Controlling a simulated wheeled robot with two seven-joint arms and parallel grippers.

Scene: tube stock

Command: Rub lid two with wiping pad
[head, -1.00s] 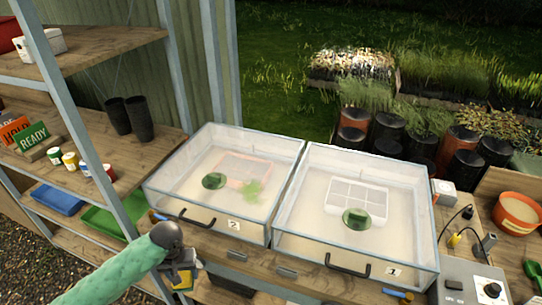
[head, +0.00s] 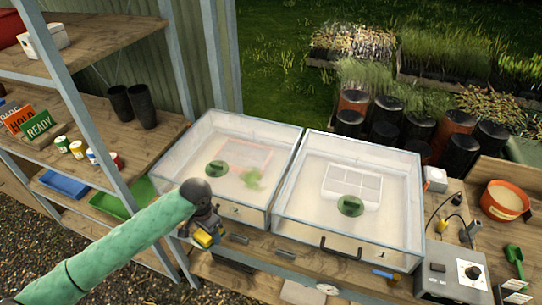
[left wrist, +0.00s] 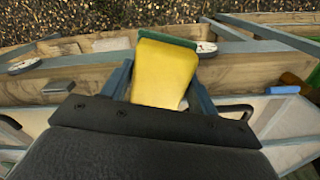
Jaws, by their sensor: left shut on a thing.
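Lid two (head: 262,126) is the left of two clear box lids, marked 2 on its front. A green smudge shows on it or through it, with a dark green round thing and a reddish tray outline. My left gripper (head: 204,228) is at its front left corner and hides part of its front side. It is shut on the wiping pad (head: 203,239), yellow with a green edge, which fills the space between the fingers in the left wrist view (left wrist: 163,75). I cannot tell whether the pad touches the lid. My right gripper is out of view.
The second lid (head: 365,140), marked 1, stands close on the right. A shelf post (head: 97,140) rises to the left of lid two. A grey control box (head: 455,275) and an orange pot (head: 505,200) are at the right.

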